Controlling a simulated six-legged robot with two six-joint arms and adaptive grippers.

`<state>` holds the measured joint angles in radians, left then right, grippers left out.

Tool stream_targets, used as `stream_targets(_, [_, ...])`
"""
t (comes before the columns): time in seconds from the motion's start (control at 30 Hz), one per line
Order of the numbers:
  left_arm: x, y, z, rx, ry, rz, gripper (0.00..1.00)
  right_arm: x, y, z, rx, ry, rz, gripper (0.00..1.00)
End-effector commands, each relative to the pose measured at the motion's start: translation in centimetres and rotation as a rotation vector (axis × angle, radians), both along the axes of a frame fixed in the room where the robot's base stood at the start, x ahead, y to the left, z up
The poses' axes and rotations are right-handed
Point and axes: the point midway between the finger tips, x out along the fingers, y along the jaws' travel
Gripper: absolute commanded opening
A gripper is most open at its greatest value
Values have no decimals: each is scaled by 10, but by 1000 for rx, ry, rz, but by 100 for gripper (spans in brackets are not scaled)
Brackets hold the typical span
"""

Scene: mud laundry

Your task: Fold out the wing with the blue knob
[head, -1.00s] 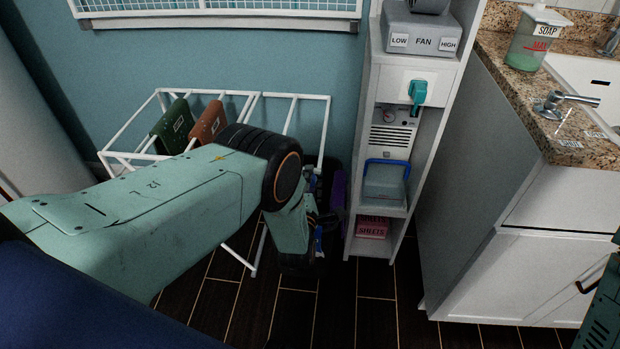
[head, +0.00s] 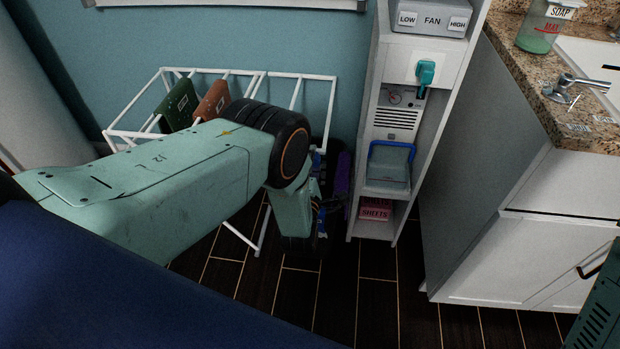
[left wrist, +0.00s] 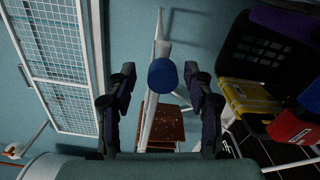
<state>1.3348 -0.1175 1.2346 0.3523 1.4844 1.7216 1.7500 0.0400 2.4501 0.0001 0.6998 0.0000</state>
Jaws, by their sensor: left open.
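The white drying rack (head: 247,75) stands against the blue wall in the head view, partly hidden behind my left arm. In the left wrist view a round blue knob (left wrist: 163,76) sits on a white bar of the rack (left wrist: 157,33). My left gripper (left wrist: 160,80) is open, with one finger on each side of the knob and a visible gap on both sides. In the head view my left gripper (head: 320,205) is small and dark, right of the rack, and the knob is hidden there. My right gripper is not in view.
A green cloth (head: 178,108) and a brown cloth (head: 212,103) hang on the rack. A narrow white shelf unit (head: 363,226) stands close right of my left gripper. A black basket (left wrist: 262,48) and a yellow box (left wrist: 246,101) show in the left wrist view. Dark floor lies open in front.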

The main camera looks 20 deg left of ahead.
Motion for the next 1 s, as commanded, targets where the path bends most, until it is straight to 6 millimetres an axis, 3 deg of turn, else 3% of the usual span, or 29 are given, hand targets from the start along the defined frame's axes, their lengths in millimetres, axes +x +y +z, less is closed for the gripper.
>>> stream_targets(0.5, [-90,-22,-1,0,3,-2,52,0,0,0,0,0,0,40])
stream_targets(0.7, [-102,-24,0,0,0,1,52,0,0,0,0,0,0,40])
stream_targets(1.0, [-103,-25,0,0,0,1,52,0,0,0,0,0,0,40])
